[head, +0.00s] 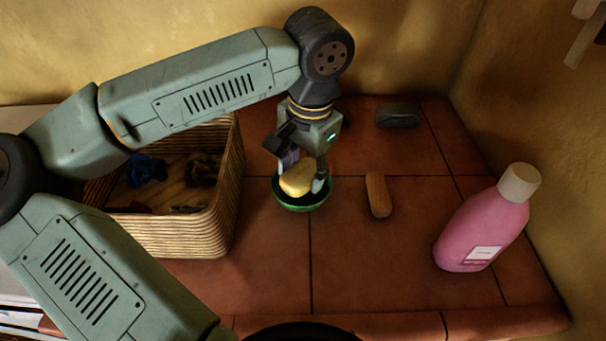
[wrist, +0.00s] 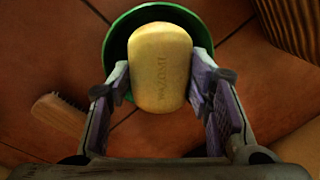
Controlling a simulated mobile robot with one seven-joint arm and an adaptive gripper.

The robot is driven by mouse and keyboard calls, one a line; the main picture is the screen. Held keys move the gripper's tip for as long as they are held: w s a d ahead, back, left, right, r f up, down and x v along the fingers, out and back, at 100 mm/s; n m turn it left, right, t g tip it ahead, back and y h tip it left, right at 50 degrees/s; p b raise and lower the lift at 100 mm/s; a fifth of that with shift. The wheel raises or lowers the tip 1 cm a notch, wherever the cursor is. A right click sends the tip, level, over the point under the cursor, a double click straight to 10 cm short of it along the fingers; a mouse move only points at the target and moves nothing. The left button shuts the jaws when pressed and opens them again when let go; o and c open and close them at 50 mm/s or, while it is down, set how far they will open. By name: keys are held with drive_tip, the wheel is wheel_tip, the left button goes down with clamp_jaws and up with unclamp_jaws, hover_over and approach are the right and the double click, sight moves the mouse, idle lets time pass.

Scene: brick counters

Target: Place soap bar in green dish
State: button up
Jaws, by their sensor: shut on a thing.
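A pale yellow soap bar (head: 297,179) is between the fingers of my gripper (head: 304,176). My gripper (wrist: 162,90) is shut on the bar. The green dish (head: 303,205) is round, with a dark inside, and sits on the tiled counter directly under the bar. In the wrist view the dish rim (wrist: 117,38) shows around the far part of the bar. I cannot tell whether the bar touches the dish.
A woven basket (head: 185,235) with dark items stands left of the dish. A wooden brush (head: 378,194) lies to its right. A dark grey object (head: 397,115) is at the back. A pink bottle (head: 482,232) stands at the right. The front middle tiles are clear.

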sight(308, 175)
wheel_tip(308, 175, down, 2)
drive_tip(key=shift+f, duration=0.25)
drive_tip(key=o, duration=0.9)
drive_tip(key=r, duration=0.8)
drive_tip(key=r+b, duration=0.1)
drive_tip(key=r, duration=0.3)
drive_tip(key=shift+s+d, duration=0.35)
drive_tip(key=shift+d, duration=0.05)
